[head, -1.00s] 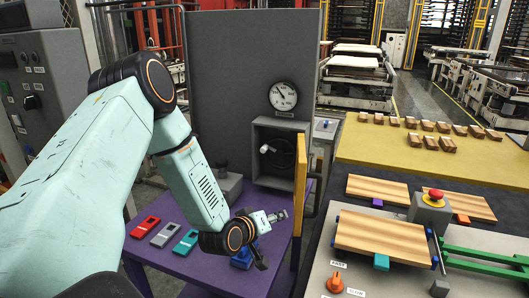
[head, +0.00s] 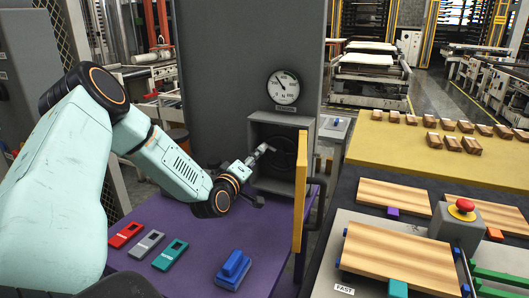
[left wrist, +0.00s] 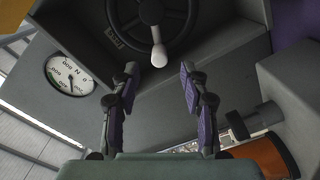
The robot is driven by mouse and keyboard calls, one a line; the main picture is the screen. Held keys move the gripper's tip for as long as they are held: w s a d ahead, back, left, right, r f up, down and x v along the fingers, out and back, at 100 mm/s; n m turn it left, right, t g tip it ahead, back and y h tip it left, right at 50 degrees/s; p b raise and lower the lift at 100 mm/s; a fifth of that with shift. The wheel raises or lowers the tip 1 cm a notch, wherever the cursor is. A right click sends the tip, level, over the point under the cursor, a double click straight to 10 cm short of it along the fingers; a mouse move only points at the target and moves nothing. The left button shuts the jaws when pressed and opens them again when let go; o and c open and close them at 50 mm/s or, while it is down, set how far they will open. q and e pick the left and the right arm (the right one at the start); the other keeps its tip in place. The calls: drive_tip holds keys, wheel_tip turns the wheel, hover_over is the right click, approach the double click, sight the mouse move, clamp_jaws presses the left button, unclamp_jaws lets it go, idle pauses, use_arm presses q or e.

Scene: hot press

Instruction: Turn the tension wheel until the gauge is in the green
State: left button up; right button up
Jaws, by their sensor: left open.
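The tension wheel (head: 286,164) is dark and sits inside a grey open-fronted box (head: 310,124). In the left wrist view the wheel (left wrist: 151,13) shows its rim, spokes and a pale handle knob (left wrist: 158,58). My left gripper (head: 264,174) is at the front of the box. In the left wrist view its fingers (left wrist: 159,69) are spread and empty, with the knob beyond them, roughly centred between the tips. The round white gauge (head: 284,88) is above the box, its needle pointing up-left. It also shows in the left wrist view (left wrist: 70,77), with a small green band. My right gripper is out of view.
A yellow panel (head: 300,190) stands open at the box's right side. The purple table (head: 205,235) holds red, grey and teal pieces and a blue block (head: 232,268). Wooden boards (head: 400,255) and a red button (head: 462,207) are at the right.

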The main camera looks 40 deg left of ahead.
sight(280, 155)
use_arm(q)
drive_tip(key=b+x, duration=0.1)
drive_tip(key=x, duration=0.5)
drive_tip(key=shift+w+r+b, duration=0.2)
drive_tip(key=shift+w+b, duration=0.1)
drive_tip(key=shift+s+a, duration=0.2)
drive_tip(key=shift+a, duration=0.05)
drive_tip(key=shift+c, duration=0.6)
drive_tip(key=shift+d, duration=0.1)
drive_tip(key=c, duration=0.7)
drive_tip(key=shift+s, duration=0.1)
clamp_jaws()
